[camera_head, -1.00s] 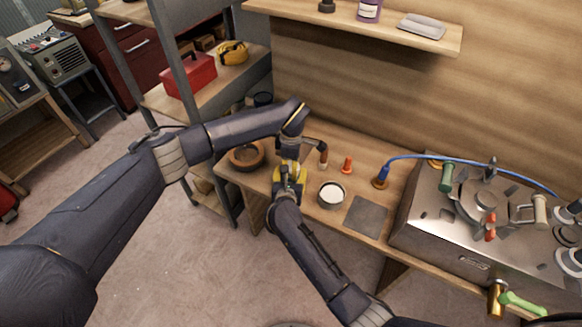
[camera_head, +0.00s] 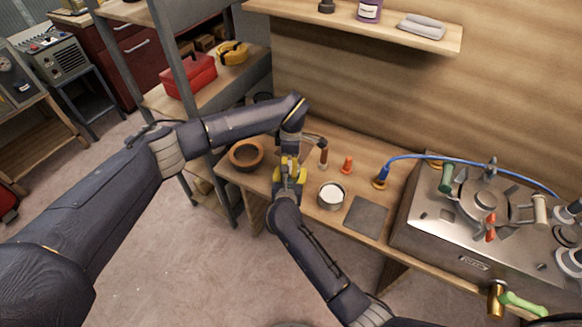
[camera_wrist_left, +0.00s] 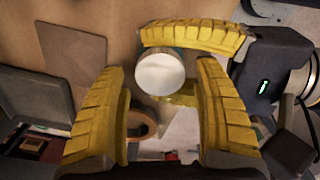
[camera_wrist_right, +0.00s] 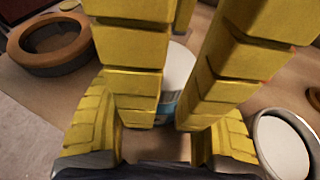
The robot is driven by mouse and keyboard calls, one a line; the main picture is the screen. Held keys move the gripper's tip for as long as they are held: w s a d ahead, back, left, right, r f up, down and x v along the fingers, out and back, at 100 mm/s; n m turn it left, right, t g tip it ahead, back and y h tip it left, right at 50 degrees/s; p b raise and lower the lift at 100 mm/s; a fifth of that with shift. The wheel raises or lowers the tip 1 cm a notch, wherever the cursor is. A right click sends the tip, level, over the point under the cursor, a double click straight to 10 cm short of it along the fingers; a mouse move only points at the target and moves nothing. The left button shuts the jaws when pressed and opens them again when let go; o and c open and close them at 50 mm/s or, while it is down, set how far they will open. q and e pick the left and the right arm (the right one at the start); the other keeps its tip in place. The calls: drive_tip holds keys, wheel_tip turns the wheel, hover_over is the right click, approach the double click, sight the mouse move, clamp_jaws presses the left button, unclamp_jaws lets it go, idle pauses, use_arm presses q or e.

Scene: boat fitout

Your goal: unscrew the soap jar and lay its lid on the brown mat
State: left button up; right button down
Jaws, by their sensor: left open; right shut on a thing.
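The soap jar shows a round white lid (camera_wrist_left: 160,72) in the left wrist view and a white side with a blue band (camera_wrist_right: 178,82) in the right wrist view. My left gripper (camera_head: 286,163) is open, its fingers on either side of the lid from above. My right gripper (camera_head: 290,184) is shut on the jar below the left fingers. In the head view the grippers hide most of the jar. A flat square greyish mat (camera_head: 366,216) lies bare on the bench, to the right of the grippers; it looks more grey than brown.
A tin with white contents (camera_head: 331,195) stands between grippers and mat. A brown round bowl (camera_head: 246,155) is to the left. An orange-red piece (camera_head: 346,165) and a blue-hosed tool (camera_head: 382,176) stand behind. A metal unit (camera_head: 475,215) fills the right.

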use_arm(q)
drive_tip(key=shift+o, duration=0.4)
drive_tip(key=shift+r, duration=2.95)
drive_tip(key=shift+f, duration=3.8)
drive_tip(key=c, duration=1.3)
drive_tip(key=o, duration=1.2)
